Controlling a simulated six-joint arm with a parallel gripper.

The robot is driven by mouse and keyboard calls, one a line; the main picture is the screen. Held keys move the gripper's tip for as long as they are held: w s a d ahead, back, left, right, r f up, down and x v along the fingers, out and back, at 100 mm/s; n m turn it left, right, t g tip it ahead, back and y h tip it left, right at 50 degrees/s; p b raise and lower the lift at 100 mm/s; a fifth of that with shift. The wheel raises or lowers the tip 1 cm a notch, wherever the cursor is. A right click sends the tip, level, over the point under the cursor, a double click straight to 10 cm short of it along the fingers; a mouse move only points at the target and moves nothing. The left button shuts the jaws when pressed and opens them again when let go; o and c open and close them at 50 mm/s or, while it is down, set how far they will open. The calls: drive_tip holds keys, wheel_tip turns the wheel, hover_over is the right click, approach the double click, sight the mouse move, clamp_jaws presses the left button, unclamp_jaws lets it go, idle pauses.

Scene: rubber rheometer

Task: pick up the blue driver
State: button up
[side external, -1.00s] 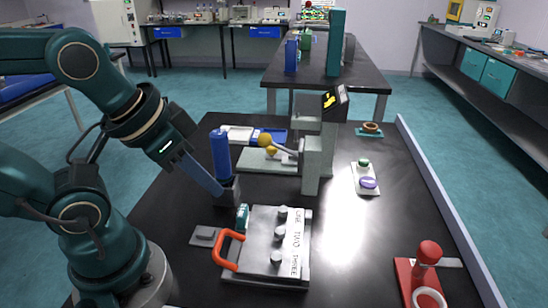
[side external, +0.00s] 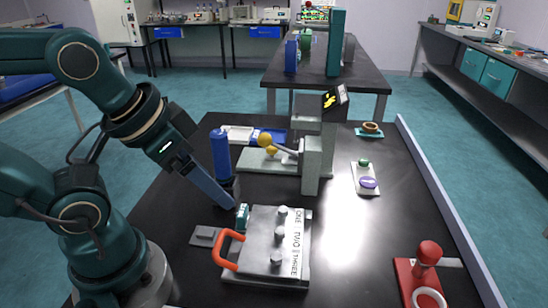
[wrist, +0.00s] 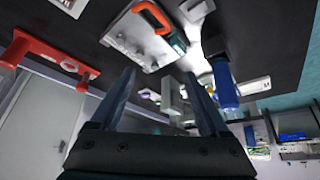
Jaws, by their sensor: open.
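The blue driver (side external: 220,153) stands upright with its handle up in a dark holder (side external: 232,188) on the black table, left of the grey press. In the wrist view the driver (wrist: 226,88) is to the right of my right-hand finger, outside the gap between the fingers. My gripper (side external: 233,206) is open and empty. It points down and right, and its fingers pass in front of the holder in the side view. They partly hide the holder. In the wrist view both fingers (wrist: 160,73) are spread apart. I cannot tell whether a finger touches the holder.
A metal plate (side external: 262,262) with knobs and a red-orange handle (side external: 226,250) lies close in front of my gripper. The grey press (side external: 312,165) with a yellow-ball lever (side external: 266,139) stands behind right. A red stand (side external: 427,262) is at the near right.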

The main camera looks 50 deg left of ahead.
wheel_tip(320, 180, up, 5)
drive_tip(key=g, duration=0.6)
hover_over(222, 159)
drive_tip(key=a, duration=0.2)
drive_tip(key=shift+w+d, duration=0.2)
drive_tip(key=shift+w, duration=0.15)
wheel_tip(222, 159, down, 13)
drive_tip(key=shift+r, duration=0.1)
clamp_jaws()
